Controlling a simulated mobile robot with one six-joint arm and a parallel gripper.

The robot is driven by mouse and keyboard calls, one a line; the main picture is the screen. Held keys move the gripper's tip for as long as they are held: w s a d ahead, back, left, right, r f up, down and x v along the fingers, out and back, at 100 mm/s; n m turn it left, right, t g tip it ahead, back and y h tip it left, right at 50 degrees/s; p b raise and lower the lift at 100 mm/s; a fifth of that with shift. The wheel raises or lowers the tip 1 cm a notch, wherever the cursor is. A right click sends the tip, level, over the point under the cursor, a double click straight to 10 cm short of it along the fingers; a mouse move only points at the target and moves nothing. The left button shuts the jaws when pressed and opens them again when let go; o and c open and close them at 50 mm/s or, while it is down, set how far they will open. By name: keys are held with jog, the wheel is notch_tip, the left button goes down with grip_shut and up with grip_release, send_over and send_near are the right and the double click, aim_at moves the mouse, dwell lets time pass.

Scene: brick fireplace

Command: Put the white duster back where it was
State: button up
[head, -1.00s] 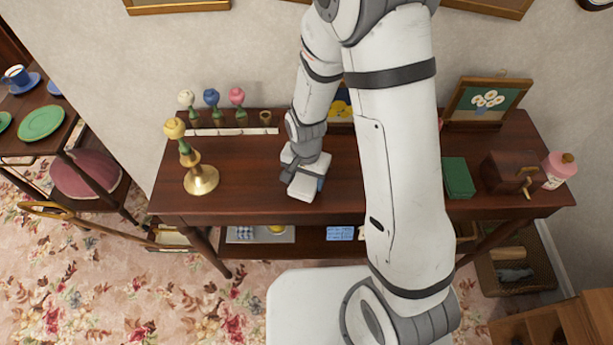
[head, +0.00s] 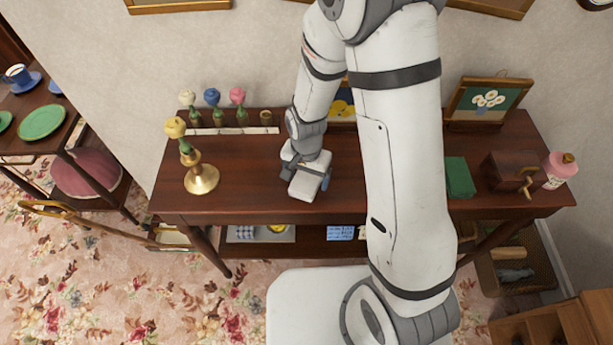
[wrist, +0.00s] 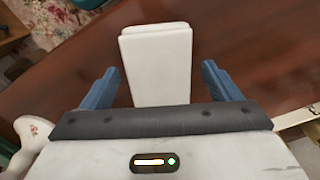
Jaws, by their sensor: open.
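A white block (wrist: 157,65), which looks like the white duster, is between the blue fingers of my gripper (wrist: 160,85) in the wrist view. A gap shows on each side of it, so the fingers do not touch it. I cannot tell how its underside rests.
A brass candlestick (head: 201,180) with a yellow flower stands at the left. Several small flowers (head: 212,105) and a pale strip (head: 230,130) are behind it. A green box (head: 459,178), a brown box (head: 506,174) and a pink bottle (head: 560,170) stand at the right.

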aim_at(307, 179)
notch_tip(307, 179, up, 11)
jog(key=s+d+r+n+t, duration=0.3)
jog(key=s+d+r+n, duration=0.1)
jog(key=s+d+r, duration=0.7)
notch_tip(307, 179, up, 4)
jog(key=shift+s+d+f+n, duration=0.2)
jog(key=shift+d+n, duration=0.2)
jog(key=shift+d, duration=0.6)
